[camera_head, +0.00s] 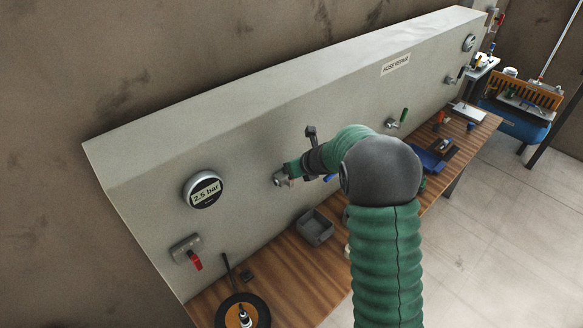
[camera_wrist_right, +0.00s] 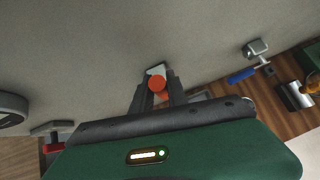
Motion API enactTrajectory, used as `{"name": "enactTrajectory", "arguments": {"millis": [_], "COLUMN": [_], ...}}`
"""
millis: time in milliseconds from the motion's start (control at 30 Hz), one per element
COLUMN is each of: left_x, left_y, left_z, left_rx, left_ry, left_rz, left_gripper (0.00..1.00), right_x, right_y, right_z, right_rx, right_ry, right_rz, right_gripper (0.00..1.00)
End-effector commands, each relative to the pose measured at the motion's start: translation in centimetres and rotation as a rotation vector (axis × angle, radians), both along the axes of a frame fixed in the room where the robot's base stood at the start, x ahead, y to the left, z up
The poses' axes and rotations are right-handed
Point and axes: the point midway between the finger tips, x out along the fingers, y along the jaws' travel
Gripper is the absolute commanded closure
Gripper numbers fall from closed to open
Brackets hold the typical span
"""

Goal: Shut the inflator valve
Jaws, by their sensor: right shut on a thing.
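My right gripper (camera_head: 286,175) reaches the grey wall panel right of the pressure gauge. In the wrist view the right gripper (camera_wrist_right: 157,88) has its two dark fingers closed around a small part with a round orange-red end (camera_wrist_right: 157,83). This part sits against a pale metal fitting on the panel and looks like a valve handle; the fingers hide most of it. The round gauge (camera_head: 205,188) reads 2.5 bar. My left gripper is not in view.
A blue-handled valve (camera_wrist_right: 242,75) is right of the gripper, and a green-handled one (camera_head: 404,116) is farther along the panel (camera_head: 150,170). A grey bin (camera_head: 315,228) and a black disc with an orange centre (camera_head: 243,312) are on the wooden bench (camera_head: 290,275).

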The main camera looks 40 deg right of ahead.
Motion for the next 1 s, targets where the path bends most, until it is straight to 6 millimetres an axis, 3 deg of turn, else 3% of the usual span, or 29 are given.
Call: {"name": "enactTrajectory", "arguments": {"millis": [33, 67, 200, 633, 1000], "left_x": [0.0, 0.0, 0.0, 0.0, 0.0], "left_y": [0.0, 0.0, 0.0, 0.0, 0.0], "left_z": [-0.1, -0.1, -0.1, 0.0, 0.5], "left_rx": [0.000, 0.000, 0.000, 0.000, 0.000], "left_ry": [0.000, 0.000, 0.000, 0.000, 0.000], "left_rz": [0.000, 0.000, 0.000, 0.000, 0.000], "left_gripper": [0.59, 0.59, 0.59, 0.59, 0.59], "right_x": [-0.3, -0.3, -0.2, -1.1, -8.3], "right_y": [0.2, 0.2, 0.1, 0.1, 0.6], "right_z": [-0.8, -0.8, -0.6, 0.8, 8.2], "right_rx": [0.007, 0.007, 0.004, 0.000, 0.002], "right_ry": [0.013, 0.013, 0.010, 0.002, 0.002], "right_rz": [0.001, 0.001, 0.000, 0.001, 0.000], "right_gripper": [1.00, 0.79, 0.60, 0.59, 0.59]}}
